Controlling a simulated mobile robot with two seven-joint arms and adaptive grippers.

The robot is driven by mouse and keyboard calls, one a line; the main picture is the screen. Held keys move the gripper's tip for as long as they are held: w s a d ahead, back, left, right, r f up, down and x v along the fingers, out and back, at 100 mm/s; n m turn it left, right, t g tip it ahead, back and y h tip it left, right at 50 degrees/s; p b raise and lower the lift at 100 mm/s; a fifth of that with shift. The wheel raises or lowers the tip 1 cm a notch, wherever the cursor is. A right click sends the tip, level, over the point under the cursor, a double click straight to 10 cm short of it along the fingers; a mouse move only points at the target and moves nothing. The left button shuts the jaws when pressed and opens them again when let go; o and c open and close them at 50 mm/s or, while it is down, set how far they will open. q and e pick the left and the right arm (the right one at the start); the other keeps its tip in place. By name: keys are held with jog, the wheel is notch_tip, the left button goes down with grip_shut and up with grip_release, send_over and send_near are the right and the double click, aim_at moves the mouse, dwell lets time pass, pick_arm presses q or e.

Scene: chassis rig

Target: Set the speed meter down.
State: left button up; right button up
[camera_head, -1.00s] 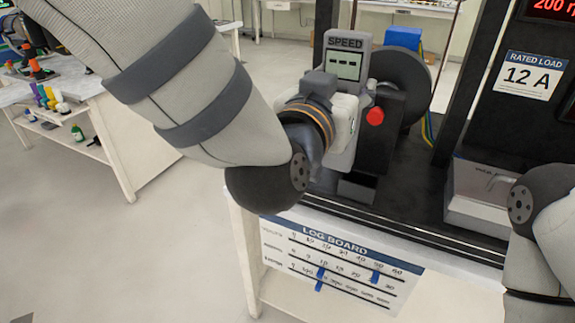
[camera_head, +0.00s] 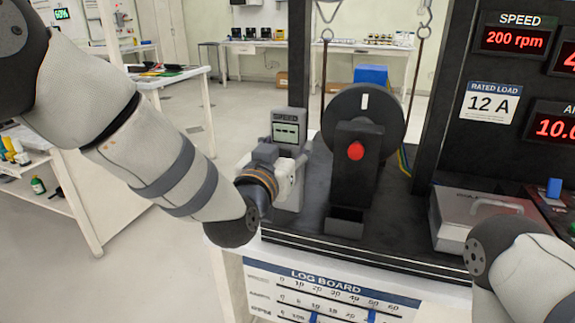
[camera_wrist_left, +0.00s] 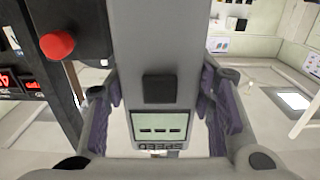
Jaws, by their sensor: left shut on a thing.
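The speed meter (camera_head: 289,128) is a grey upright block with a small screen of dashes. It is at the left end of the black rig base, left of the motor stand with its red button (camera_head: 355,151). My left gripper (camera_head: 283,172) is closed around the meter's body. In the left wrist view, the meter (camera_wrist_left: 155,45) runs between the two purple-padded fingers, its screen toward the camera. I cannot tell whether its lower end touches the surface. My right forearm shows at the lower right, but its gripper is out of view.
A dark wheel (camera_head: 363,118) stands behind the motor stand. A grey case with a handle (camera_head: 480,215) sits on the rig base at right. The log board (camera_head: 330,296) hangs at the bench's front. Side shelves (camera_head: 40,200) stand at left, with open floor between.

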pick_arm(q)
jog(key=f, duration=0.3)
jog(key=shift+w+a+f, duration=0.1)
jog(key=shift+w+f, duration=0.1)
jog(key=shift+f, duration=0.15)
pick_arm(e)
jog(key=shift+s+f, duration=0.4)
pick_arm(q)
jog(key=o, duration=1.3)
